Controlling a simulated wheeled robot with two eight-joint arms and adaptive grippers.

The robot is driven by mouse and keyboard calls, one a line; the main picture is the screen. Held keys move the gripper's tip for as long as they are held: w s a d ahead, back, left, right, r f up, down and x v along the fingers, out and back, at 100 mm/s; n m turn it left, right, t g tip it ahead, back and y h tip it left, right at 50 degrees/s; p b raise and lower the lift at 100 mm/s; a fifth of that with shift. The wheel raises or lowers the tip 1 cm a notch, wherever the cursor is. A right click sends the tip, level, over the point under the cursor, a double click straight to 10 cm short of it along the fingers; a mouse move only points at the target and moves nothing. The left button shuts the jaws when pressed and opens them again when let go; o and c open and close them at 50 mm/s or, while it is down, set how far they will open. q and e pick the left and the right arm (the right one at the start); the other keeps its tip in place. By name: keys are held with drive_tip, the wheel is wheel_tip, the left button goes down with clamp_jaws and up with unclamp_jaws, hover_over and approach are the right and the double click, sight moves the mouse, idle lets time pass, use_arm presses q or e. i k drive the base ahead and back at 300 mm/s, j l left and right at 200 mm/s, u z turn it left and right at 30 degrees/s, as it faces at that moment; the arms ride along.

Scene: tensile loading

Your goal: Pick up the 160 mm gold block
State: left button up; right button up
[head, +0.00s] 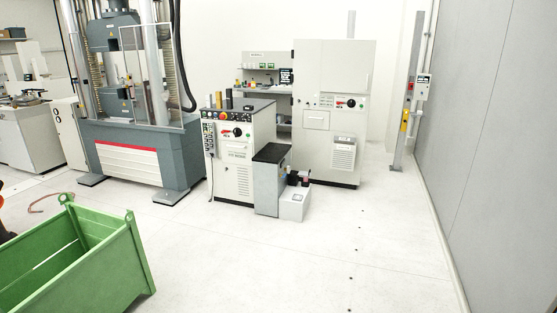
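A small upright gold block (219,100) stands on the dark top of the control cabinet (236,160), left of the middle of the head view. Dark blocks stand close on both sides of it, one of them a black block (229,98). The blocks are far off and small, so I cannot read the gold block's length. Neither of my grippers is in view, and nothing is seen touching the gold block.
A large testing machine (140,150) stands left of the cabinet. A low grey stand (267,185) and a white box (294,204) are at its right. A tall white cabinet (333,75) stands behind. A green crate (130,260) fills the lower left. Floor at right is clear.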

sight(218, 95)
drive_tip(key=i+j+u, duration=0.35)
drive_tip(key=i, duration=0.95)
drive_tip(key=i+l+u, duration=0.25)
drive_tip(key=i+u, duration=0.15)
drive_tip(key=i, duration=0.9)
drive_tip(key=i+z, duration=0.1)
drive_tip(key=i, duration=0.5)
drive_tip(key=i+z, duration=0.15)
drive_tip(key=i, duration=0.45)
drive_tip(key=i+j+z, duration=0.1)
drive_tip(key=i, duration=0.5)
drive_tip(key=i+j+z, duration=0.15)
drive_tip(key=i, duration=0.4)
drive_tip(key=i+j+z, duration=0.1)
drive_tip(key=i+j, duration=0.45)
drive_tip(key=j, duration=0.3)
drive_tip(key=i+j+z, duration=0.15)
drive_tip(key=i+j, duration=0.15)
drive_tip(key=j, duration=0.15)
